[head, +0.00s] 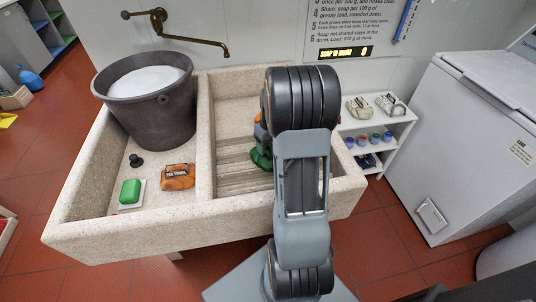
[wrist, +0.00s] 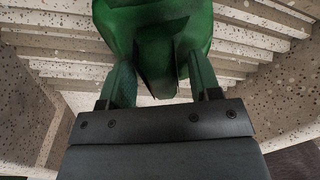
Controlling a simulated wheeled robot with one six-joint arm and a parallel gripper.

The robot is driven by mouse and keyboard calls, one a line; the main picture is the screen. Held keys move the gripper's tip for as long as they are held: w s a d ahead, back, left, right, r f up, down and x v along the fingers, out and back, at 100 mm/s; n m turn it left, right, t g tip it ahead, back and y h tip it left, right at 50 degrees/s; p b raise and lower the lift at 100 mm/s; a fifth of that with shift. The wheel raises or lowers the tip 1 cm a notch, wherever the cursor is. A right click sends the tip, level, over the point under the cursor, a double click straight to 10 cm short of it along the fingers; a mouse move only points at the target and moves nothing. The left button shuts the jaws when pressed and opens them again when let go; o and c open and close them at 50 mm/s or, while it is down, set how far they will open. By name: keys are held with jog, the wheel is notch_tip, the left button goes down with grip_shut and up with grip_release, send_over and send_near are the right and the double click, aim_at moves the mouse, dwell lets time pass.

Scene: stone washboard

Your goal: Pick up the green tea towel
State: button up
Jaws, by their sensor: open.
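The green tea towel (head: 261,158) lies on the ribbed washboard in the right-hand basin of the stone sink. My arm hides much of it in the head view. In the wrist view the towel (wrist: 172,28) fills the top middle, bunched up in folds. My gripper (wrist: 160,85) is right at it, with its two fingers apart and green cloth around and between them. Pale stone ribs show behind the towel.
The stone sink (head: 120,240) has a left basin with a dark bucket (head: 150,115), a green soap bar (head: 130,191), an orange packet (head: 178,177) and a black plug (head: 136,160). A brass tap (head: 190,40) is above. A white shelf (head: 390,130) and a chest freezer (head: 460,130) stand right.

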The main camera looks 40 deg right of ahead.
jog(key=shift+c, duration=0.2)
grip_shut()
jog(key=shift+r, duration=0.1)
notch_tip(320, 180, up, 9)
jog(key=shift+r+p, duration=0.1)
jog(key=shift+p, duration=0.4)
